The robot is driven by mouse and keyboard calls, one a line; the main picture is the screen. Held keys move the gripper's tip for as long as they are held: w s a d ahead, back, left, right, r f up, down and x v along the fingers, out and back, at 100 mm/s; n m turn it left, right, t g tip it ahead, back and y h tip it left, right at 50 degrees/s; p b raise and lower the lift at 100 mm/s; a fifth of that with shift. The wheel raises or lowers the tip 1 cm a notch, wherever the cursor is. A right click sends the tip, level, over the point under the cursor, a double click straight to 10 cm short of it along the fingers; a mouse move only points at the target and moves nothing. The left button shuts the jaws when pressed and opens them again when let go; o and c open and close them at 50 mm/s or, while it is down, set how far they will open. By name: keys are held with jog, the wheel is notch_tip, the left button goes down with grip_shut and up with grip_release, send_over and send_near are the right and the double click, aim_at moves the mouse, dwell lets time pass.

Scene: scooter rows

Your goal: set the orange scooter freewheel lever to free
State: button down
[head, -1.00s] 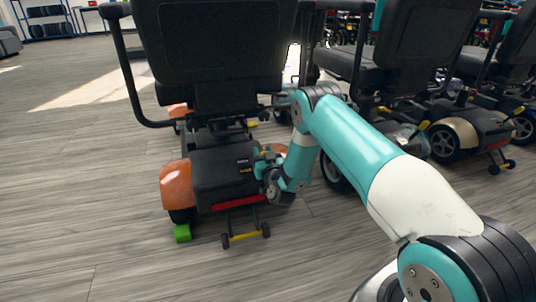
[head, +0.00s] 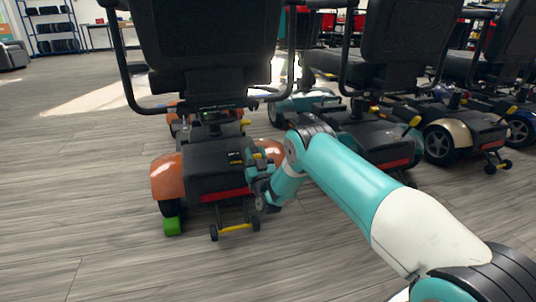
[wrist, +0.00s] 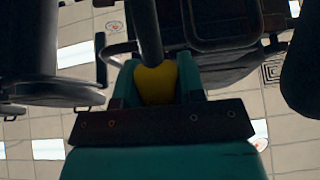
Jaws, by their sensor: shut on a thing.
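The orange scooter (head: 167,178) stands ahead in the head view, seen from behind, with a black seat and an orange rear fender on each side. My gripper (head: 255,160) is at the right side of its rear housing, beside the right fender. In the wrist view my gripper (wrist: 155,90) is shut on the yellow grip of the freewheel lever (wrist: 155,82). A dark bar runs up from the yellow grip between the two teal fingers. In the head view the gripper and wrist largely hide the lever, and I cannot tell its setting.
A green chock (head: 173,227) sits against the left rear wheel. Small anti-tip wheels on a yellow bar (head: 236,228) stick out behind. More scooters, including a cream-fendered one (head: 447,141), stand in a row at the right. The floor at the left is open.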

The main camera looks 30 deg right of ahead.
jog(key=shift+d, duration=0.1)
dwell(0.3)
jog(key=c, duration=0.7)
grip_release()
jog(key=shift+s, duration=0.1)
jog(key=p+v, duration=1.6)
jog(key=v, duration=0.1)
jog(key=shift+f, duration=0.3)
